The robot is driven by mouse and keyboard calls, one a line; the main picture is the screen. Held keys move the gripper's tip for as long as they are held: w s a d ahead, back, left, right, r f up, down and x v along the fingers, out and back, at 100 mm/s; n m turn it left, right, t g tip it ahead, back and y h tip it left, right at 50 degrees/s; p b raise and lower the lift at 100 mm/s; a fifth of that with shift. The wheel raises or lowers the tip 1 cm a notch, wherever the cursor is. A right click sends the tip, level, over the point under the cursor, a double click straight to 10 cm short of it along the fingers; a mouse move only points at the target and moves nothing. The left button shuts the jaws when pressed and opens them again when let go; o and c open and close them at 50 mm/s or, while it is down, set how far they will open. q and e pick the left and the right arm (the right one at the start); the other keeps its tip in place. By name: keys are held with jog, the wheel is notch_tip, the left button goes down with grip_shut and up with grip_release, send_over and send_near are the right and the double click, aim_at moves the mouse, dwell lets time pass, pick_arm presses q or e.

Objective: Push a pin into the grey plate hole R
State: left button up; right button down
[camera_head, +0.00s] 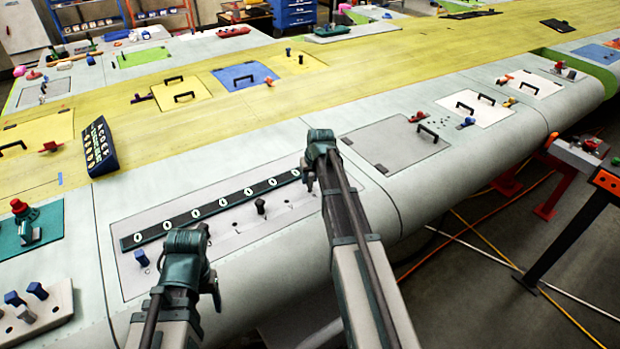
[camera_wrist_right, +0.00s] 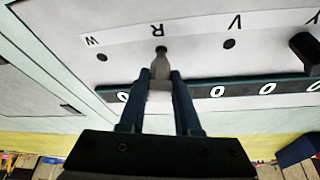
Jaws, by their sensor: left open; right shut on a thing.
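My right gripper (camera_head: 309,178) is over the right end of the grey plate (camera_head: 136,284). In the right wrist view it is shut on a grey pin (camera_wrist_right: 160,67). The pin's narrow tip meets hole R (camera_wrist_right: 161,49), next to the upside-down letter R; how deep it sits cannot be told. Hole W (camera_wrist_right: 101,57) and hole V (camera_wrist_right: 229,43) show empty on either side. My left gripper (camera_head: 212,282) is open near the plate's front left edge. A blue pin (camera_head: 141,258) and a black pin (camera_head: 260,206) stand in the plate.
A black strip (camera_head: 210,208) with white ovals runs along the plate, close behind the holes. A dark pin (camera_wrist_right: 304,46) stands at the right in the wrist view. A pale block (camera_head: 35,318) with several pins lies at the lower left. A dark blue box (camera_head: 98,146) stands beyond.

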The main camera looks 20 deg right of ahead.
pick_arm(q)
jog(key=shift+f+b, duration=1.15)
jog(key=shift+f, duration=0.1)
pick_arm(e)
jog(key=shift+f, duration=1.25)
jog(key=c, duration=0.5)
grip_release()
pick_arm(q)
notch_tip(320, 180, up, 13)
jog(key=p, duration=1.2)
jog(key=shift+p, duration=0.4)
pick_arm(e)
jog(key=v, duration=1.3)
jog(key=shift+s+r, duration=0.15)
jog(key=shift+r, duration=0.25)
pick_arm(q)
jog(key=shift+f, duration=0.1)
